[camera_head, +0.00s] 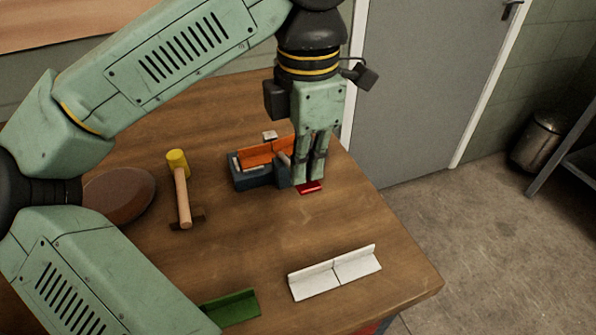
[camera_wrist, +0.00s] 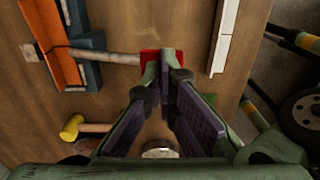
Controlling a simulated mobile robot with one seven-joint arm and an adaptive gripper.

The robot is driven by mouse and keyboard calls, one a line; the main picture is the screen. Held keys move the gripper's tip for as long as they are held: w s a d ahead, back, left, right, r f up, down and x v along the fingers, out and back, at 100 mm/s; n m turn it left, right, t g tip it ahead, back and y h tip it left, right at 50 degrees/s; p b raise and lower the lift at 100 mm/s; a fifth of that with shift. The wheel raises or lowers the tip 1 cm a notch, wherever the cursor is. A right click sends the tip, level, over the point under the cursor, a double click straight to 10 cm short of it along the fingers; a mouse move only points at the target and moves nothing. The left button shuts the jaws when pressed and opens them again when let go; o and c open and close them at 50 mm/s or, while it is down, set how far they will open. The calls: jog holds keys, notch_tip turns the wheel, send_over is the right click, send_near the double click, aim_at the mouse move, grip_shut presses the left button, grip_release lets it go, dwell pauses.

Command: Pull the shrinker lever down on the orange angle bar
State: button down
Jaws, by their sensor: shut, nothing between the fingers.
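The shrinker (camera_head: 258,183) is a dark blue-grey tool on the wooden table. The orange angle bar (camera_head: 262,153) lies in it, and it also shows in the wrist view (camera_wrist: 52,38). The shrinker's lever (camera_wrist: 105,57) is a pale rod ending in a red grip (camera_head: 312,188). In the wrist view the lever runs from the shrinker to the red grip (camera_wrist: 149,63). My gripper (camera_head: 308,181) points down, shut and empty, with its fingertips at the red grip. They overlap the grip's edge in the wrist view; I cannot tell whether they touch it.
A yellow-headed mallet (camera_head: 181,190) and a brown rounded pad (camera_head: 120,196) lie left of the shrinker. White angle pieces (camera_head: 335,272) and a green angle piece (camera_head: 232,308) lie towards the front. Bare table lies between them and the shrinker. A grey door (camera_head: 425,90) stands beyond the table.

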jog(key=shift+f+b, duration=2.25)
jog(key=shift+f, duration=0.65)
jog(key=shift+r+p, duration=4.35)
jog(key=shift+r, duration=1.35)
